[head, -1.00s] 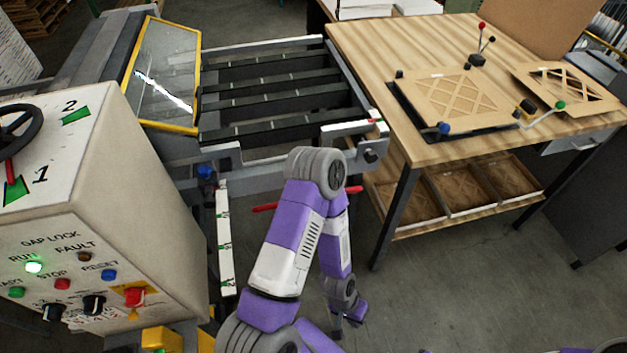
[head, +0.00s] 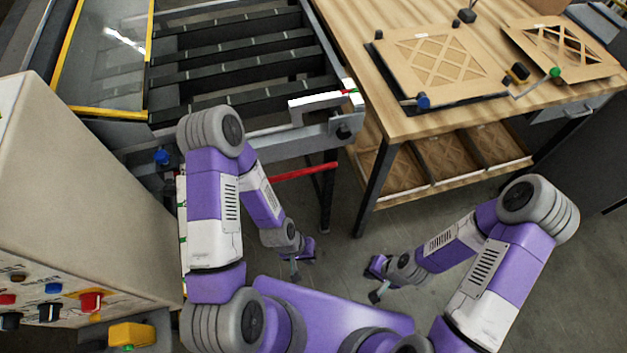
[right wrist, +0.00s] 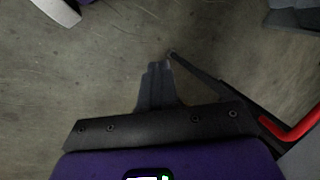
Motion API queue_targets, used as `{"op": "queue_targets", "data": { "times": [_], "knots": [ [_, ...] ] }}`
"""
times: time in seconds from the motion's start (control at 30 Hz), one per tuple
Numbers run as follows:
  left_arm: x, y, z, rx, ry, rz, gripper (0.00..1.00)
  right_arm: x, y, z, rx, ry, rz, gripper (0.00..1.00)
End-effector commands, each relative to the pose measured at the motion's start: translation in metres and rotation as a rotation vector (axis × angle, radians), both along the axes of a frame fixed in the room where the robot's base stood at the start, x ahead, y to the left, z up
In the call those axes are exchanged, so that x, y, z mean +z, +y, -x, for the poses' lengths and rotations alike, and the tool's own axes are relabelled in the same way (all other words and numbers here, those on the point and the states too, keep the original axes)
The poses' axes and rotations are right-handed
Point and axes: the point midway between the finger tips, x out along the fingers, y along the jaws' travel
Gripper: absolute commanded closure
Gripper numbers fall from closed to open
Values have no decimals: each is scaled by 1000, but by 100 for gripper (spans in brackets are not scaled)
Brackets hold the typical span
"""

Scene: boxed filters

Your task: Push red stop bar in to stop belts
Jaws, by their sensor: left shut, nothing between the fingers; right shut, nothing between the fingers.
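The red stop bar (head: 305,171) runs across below the front rail of the belt frame in the head view. Its left part is hidden behind my left arm. My left gripper (head: 295,274) is shut and empty, hanging low over the floor, below the bar in the picture and apart from it. My right gripper (head: 375,296) is shut and empty, further right and also low over the floor. In the right wrist view its closed fingers (right wrist: 160,70) point at bare floor. A bent red piece (right wrist: 293,130) shows at that view's right edge; I cannot tell whether it is the bar.
The belt frame (head: 240,75) is at the upper left. A wooden table (head: 390,125) with filter panels and a lower shelf stands to the right. A control box (head: 80,200) with knobs and buttons stands at the left. Floor between my arms is clear.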

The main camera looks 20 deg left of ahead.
Motion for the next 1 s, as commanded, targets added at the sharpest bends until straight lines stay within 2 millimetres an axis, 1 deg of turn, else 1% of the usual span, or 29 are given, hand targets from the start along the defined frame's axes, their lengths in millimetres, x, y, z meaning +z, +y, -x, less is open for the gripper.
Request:
{"op": "queue_targets", "data": {
  "times": [0.07,0.17,0.27,0.37,0.5,0.57,0.7,0.8,0.9,1.0],
  "knots": [
    [-8,0,0,0,-1,0,100,-7,8,-7,-69,-17,-16,100],
    [-21,0,0,0,-1,0,100,-16,26,-23,-231,-50,-65,100],
    [-37,0,0,0,-1,0,100,-21,49,-43,-449,-83,-166,100],
    [-52,0,0,1,-1,0,100,-20,74,-61,-678,-91,-314,100],
    [-73,0,0,1,-1,0,100,-9,107,-82,-982,-43,-582,100],
    [-82,0,0,1,-1,0,100,-2,120,-89,-1104,2,-714,100],
    [-100,0,0,1,-1,0,100,17,143,-99,-1345,161,-1033,100],
    [-111,0,0,0,-1,0,100,32,153,-102,-1466,299,-1234,100],
    [-118,0,0,0,-1,0,100,43,158,-104,-1544,422,-1388,100],
    [-121,0,0,0,-1,0,100,52,160,-105,-1586,510,-1488,100]
  ]
}}
